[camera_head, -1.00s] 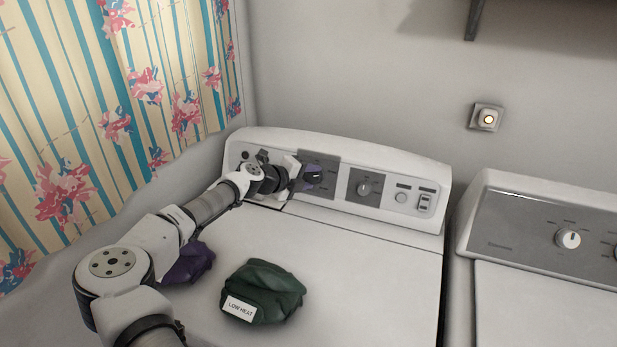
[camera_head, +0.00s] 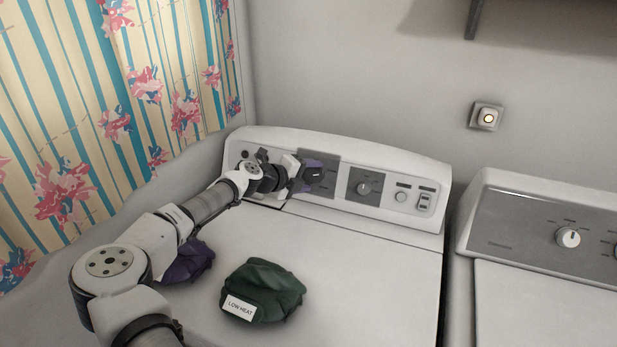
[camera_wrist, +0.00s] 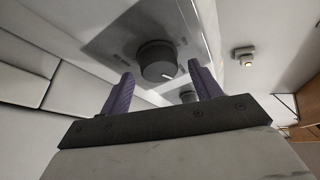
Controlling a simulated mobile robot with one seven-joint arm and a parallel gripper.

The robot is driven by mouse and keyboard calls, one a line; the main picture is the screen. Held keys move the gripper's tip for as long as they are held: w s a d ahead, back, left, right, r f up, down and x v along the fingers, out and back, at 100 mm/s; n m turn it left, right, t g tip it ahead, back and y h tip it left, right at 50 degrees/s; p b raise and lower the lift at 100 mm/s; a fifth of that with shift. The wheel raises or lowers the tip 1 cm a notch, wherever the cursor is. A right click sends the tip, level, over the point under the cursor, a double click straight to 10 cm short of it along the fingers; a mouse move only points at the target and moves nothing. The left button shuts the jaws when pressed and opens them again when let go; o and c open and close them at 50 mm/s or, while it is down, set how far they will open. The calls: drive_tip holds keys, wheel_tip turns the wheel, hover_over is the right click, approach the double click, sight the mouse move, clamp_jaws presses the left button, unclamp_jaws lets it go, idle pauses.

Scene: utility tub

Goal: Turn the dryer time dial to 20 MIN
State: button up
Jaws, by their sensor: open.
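A dark round dial (camera_head: 316,174) sits on the left grey panel of the dryer's console (camera_head: 425,170). I take it for the time dial; its printed labels are too small to read. My gripper (camera_head: 308,176) is at this dial, with its purple fingers partly overlapping it in the head view. In the wrist view, my gripper (camera_wrist: 161,70) is open, with one finger on each side of the dial (camera_wrist: 157,57). Gaps show between the fingers and the dial. A light pointer mark shows near the dial's lower right edge there.
A second dial (camera_head: 364,188) and small switches (camera_head: 425,200) are to the right on the console. A green cloth bundle (camera_head: 262,290) labelled LOW HEAT and a purple cloth (camera_head: 190,263) lie on the dryer top. A washer (camera_head: 530,235) stands at right; a curtain (camera_head: 120,110) hangs at left.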

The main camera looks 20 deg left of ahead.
drive_tip(key=b+v, duration=0.4)
drive_tip(key=v, duration=0.9)
drive_tip(key=shift+s, duration=0.2)
drive_tip(key=shift+a, duration=0.15)
